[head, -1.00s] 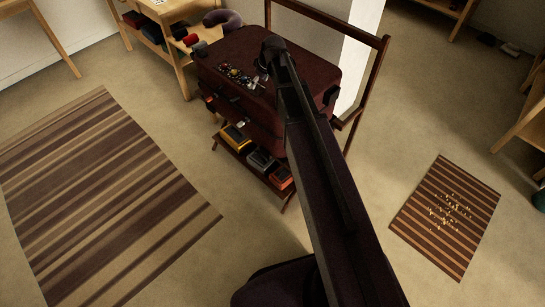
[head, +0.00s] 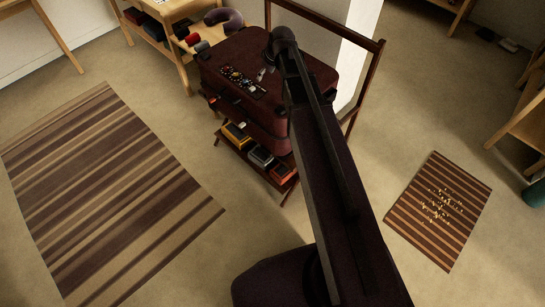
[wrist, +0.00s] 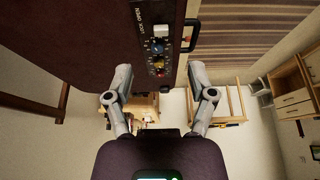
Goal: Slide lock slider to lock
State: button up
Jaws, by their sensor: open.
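The dark red suitcase (head: 222,62) lies on a wooden rack in the head view; its side fills the upper left of the wrist view (wrist: 60,40). A control panel (head: 240,82) with several knobs runs along it. In the wrist view the panel (wrist: 148,16) shows a "LOCK OPEN" label, with a small pale piece (wrist: 161,30), possibly the lock slider, beside it. My gripper (wrist: 160,72) is open and empty, its two grey fingers wide apart below the panel's end in the picture. In the head view my arm hides most of the gripper.
The rack's lower shelf (head: 228,146) holds yellow, grey and red items. A wooden shelf unit (head: 180,60) stands behind. Striped rugs lie left (head: 110,190) and right (head: 440,205), the right one strewn with small pieces.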

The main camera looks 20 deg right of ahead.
jog(key=s+a+f+m+g+h+b, duration=0.15)
jog(key=s+f+m+b, duration=0.25)
jog(key=s+f+b, duration=0.9)
jog(key=s+f+g+b, duration=0.1)
jog(key=s+f+b, duration=0.1)
jog(key=f+b, duration=0.5)
jog(key=s+a+f+m+b, duration=0.1)
jog(key=s+f+b, duration=0.2)
jog(key=f+b, duration=0.5)
jog(key=shift+f+g, duration=0.35)
jog(key=shift+f, duration=0.4)
dwell(0.5)
dwell(0.4)
jog(key=s+r+p, duration=0.1)
jog(key=r+p, duration=1.4)
jog(key=s+r+m+p, duration=0.1)
jog(key=s+r+p, duration=0.1)
jog(key=r+p, duration=1.3)
jog(key=shift+s+r+g+h, duration=0.2)
jog(key=shift+s+g+h, duration=0.1)
jog(key=shift+h, duration=0.05)
jog(key=shift+a, duration=0.1)
